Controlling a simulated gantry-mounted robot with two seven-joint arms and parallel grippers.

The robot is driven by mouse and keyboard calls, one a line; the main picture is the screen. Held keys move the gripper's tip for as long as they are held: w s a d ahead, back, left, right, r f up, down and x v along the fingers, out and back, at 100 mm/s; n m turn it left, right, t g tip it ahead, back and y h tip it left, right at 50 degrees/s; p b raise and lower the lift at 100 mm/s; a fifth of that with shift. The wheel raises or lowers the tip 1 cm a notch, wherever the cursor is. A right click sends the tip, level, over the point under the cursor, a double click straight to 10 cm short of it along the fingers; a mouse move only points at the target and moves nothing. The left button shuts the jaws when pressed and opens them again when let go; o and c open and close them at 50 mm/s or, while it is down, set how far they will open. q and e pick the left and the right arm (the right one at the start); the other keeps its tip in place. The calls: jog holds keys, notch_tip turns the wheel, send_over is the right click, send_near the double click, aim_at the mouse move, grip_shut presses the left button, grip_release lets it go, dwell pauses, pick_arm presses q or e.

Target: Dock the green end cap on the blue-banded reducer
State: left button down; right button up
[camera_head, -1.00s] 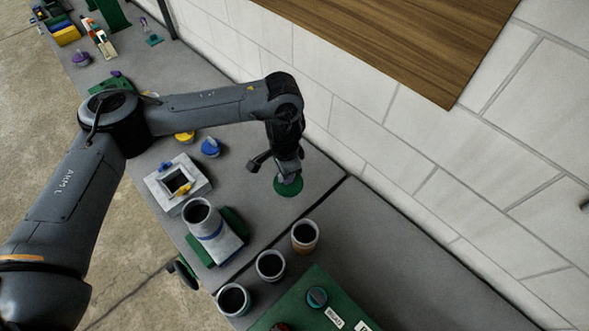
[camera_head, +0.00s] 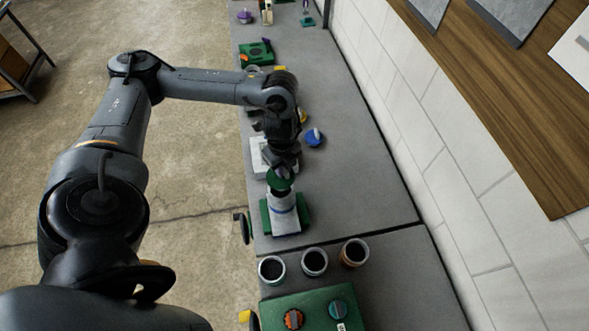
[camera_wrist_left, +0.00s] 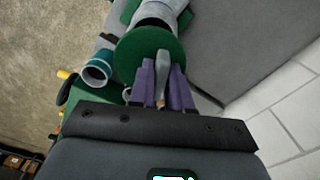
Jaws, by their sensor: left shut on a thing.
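My left gripper (camera_head: 283,171) is shut on the green end cap (camera_head: 280,181), a round green disc. The cap hangs at the upper end of the blue-banded reducer (camera_head: 284,214), a pale grey tapered tube with a blue ring. The reducer stands on a green base (camera_head: 304,212). In the left wrist view the purple fingers (camera_wrist_left: 163,82) hold the cap (camera_wrist_left: 148,46) by its handle. The reducer (camera_wrist_left: 158,9) lies just beyond it, with part of its dark mouth showing past the cap's edge. I cannot tell whether they touch. My right gripper is not in view.
Three open cups (camera_head: 314,262) stand in front of the reducer, near a green board (camera_head: 283,303) with knobs. A white block (camera_head: 258,155) and a blue cap (camera_head: 314,138) are behind it. The bench to the right (camera_head: 370,205) is clear, up to the wall.

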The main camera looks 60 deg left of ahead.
pick_arm(q)
jog(key=shift+a+f+b, duration=0.1)
jog(key=shift+f+b, duration=0.8)
notch_tip(320, 180, down, 4)
jog(key=b, duration=0.3)
jog(key=shift+b, duration=0.35)
jog(key=shift+s+r, duration=0.1)
jog(key=shift+p, duration=0.5)
dwell(0.4)
jog(key=shift+f+b, duration=0.35)
jog(key=shift+f, duration=0.25)
dwell(0.4)
jog(key=c, duration=1.3)
grip_release()
jog(key=shift+c, duration=0.2)
